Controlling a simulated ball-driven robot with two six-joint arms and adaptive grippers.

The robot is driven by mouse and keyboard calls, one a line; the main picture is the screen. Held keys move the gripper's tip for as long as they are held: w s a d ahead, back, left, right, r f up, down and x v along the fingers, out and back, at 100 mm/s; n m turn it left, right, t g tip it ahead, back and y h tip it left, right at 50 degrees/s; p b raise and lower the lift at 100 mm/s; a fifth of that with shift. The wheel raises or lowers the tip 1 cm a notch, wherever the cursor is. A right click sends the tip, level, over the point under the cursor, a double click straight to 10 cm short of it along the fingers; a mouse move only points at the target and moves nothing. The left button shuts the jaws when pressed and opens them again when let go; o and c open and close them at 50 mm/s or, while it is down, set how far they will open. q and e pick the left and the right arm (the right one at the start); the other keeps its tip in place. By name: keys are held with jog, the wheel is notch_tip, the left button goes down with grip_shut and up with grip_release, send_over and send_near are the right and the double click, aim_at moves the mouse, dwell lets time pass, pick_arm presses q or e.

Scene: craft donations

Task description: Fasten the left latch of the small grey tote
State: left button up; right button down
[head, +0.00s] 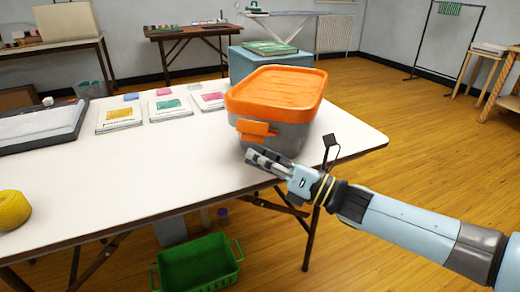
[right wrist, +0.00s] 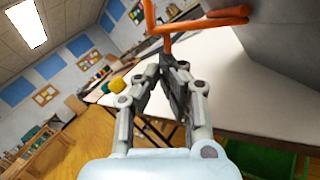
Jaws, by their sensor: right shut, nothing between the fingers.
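The small grey tote (head: 280,140) stands near the right end of the white table with its orange lid (head: 278,90) on. An orange latch (head: 258,128) sits on its near side below the lid and appears to stick out from the wall. In the right wrist view, orange latch parts (right wrist: 200,24) project from the grey tote wall (right wrist: 285,45). My right gripper (head: 252,155) is shut and empty, just below the latch at the tote's near side. In the right wrist view its fingertips (right wrist: 170,62) are close to the orange parts; contact cannot be told. My left gripper is not in view.
A blue-grey box (head: 245,62) with a green item on top stands behind the tote. Cards (head: 120,115) and a black-edged tray (head: 40,125) lie to the left, with yellow yarn (head: 12,210) at the near edge. A green crate (head: 198,268) is on the floor below.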

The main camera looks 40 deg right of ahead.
aim_at(261, 128)
jog(key=r+m+p, duration=0.2)
jog(key=m+p, duration=0.1)
jog(key=r+m+h+p, duration=0.1)
jog(key=r+m+p, duration=0.1)
jog(key=m+p, duration=0.1)
jog(key=d+r+m+h+p, duration=0.1)
jog(key=r+m+p, duration=0.1)
jog(key=m+p, duration=0.1)
jog(key=shift+w+r+g+p, duration=0.25)
jog(key=shift+r+g+p, duration=0.05)
jog(key=shift+g, duration=0.1)
jog(key=shift+w+d+r+m+p, duration=0.15)
jog(key=shift+m+p, duration=0.15)
jog(key=shift+m, duration=0.2)
jog(key=shift+f, duration=0.25)
jog(key=shift+b, duration=0.3)
jog(key=shift+f, duration=0.1)
